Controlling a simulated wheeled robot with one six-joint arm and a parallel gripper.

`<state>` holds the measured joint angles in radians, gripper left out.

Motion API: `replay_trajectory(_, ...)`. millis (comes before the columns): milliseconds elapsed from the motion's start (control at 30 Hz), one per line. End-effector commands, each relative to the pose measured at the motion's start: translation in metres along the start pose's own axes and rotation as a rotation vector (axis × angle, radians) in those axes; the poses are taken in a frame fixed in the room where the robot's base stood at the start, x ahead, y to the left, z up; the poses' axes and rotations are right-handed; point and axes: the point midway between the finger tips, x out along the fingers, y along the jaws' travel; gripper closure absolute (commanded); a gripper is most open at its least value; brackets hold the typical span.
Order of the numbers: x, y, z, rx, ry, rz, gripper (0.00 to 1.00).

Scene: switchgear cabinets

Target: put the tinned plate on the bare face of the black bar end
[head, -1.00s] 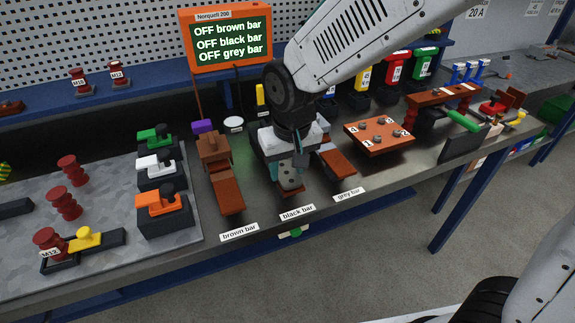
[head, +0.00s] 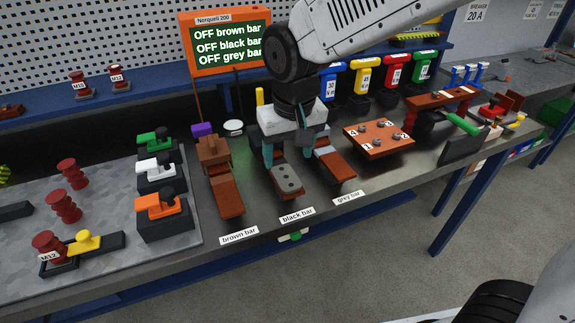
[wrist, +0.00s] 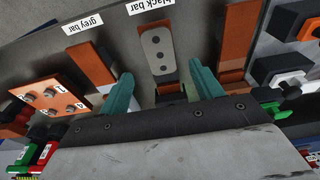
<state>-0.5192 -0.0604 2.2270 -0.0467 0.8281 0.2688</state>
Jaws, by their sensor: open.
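The tinned plate (head: 288,181) is a flat grey plate with a row of dark holes. It lies on the copper-coloured end of the black bar (head: 285,196), above the "black bar" label, and covers most of it. The wrist view shows the plate (wrist: 156,50) lying along the bar, with copper (wrist: 165,76) showing at its edges. My gripper (head: 288,158) is open and empty. Its teal fingers are spread behind and above the plate, apart from it. In the wrist view the gripper (wrist: 162,75) has a finger on either side of the bar.
The brown bar (head: 226,197) is on the left and the grey bar (head: 336,165) on the right, both close to my gripper. A copper-coloured board with numbered studs (head: 378,138) stands further right. The screen (head: 228,44) reads OFF for all three bars. Coloured tools hang behind.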

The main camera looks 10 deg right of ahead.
Motion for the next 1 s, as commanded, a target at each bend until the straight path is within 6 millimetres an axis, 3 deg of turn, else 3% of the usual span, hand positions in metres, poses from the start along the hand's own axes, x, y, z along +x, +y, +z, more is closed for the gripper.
replay_trajectory(100,-0.027,0.000,-0.001,0.000,0.004,-0.001,0.35)
replay_trajectory(300,-0.055,0.000,0.000,0.000,0.001,0.000,0.35)
replay_trajectory(667,-0.066,0.005,0.004,0.006,-0.001,0.001,0.35)
replay_trajectory(767,-0.075,0.028,0.020,0.034,-0.001,0.007,0.35)
replay_trajectory(833,-0.083,0.054,0.042,0.069,-0.002,0.013,0.35)
replay_trajectory(1000,-0.099,0.113,0.120,0.166,-0.013,0.029,0.35)
